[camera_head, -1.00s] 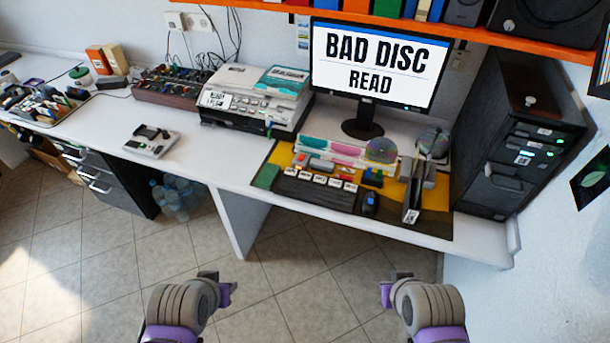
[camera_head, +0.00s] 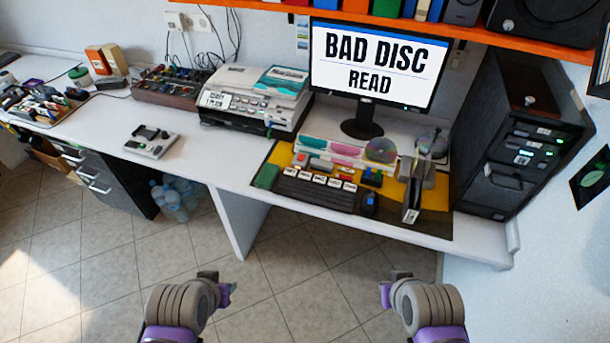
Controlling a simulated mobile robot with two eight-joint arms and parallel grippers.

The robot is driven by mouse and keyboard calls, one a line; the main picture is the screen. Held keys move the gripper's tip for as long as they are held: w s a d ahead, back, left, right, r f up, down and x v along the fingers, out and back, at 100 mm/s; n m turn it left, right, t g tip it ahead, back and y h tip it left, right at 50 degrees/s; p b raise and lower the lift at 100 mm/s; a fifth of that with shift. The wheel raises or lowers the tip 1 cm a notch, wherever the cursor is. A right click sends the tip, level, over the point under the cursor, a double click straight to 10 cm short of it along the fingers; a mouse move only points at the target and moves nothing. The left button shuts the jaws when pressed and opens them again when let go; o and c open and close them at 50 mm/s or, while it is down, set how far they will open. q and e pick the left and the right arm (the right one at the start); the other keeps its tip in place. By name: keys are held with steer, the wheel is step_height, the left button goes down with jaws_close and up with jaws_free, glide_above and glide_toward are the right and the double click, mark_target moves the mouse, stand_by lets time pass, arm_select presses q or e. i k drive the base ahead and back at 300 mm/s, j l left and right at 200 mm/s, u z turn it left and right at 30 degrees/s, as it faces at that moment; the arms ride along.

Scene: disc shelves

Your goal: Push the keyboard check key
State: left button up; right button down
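The dark keyboard (camera_head: 314,191) lies near the front edge of the desk, with a row of several white labelled keys along its back. The key labels are too small to read, so I cannot tell which is the check key. Behind it the monitor (camera_head: 379,62) reads "BAD DISC READ". My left gripper (camera_head: 228,293) is low in the picture, in front of the desk and well short of the keyboard. My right gripper (camera_head: 385,294) is at a similar height to its right, also apart from the keyboard. Neither gripper's finger opening shows clearly.
A mouse (camera_head: 369,204) and an upright dark holder (camera_head: 412,199) stand right of the keyboard. Colored disc cases (camera_head: 345,152) lie behind it. A printer-like machine (camera_head: 252,98) is to the left, a black tower (camera_head: 520,140) to the right. Open floor lies before the desk.

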mark_target(305, 175)
steer(key=i+j, duration=0.35)
steer(key=i+j+z, duration=0.1)
steer(key=i+j, duration=0.25)
steer(key=j, duration=0.2)
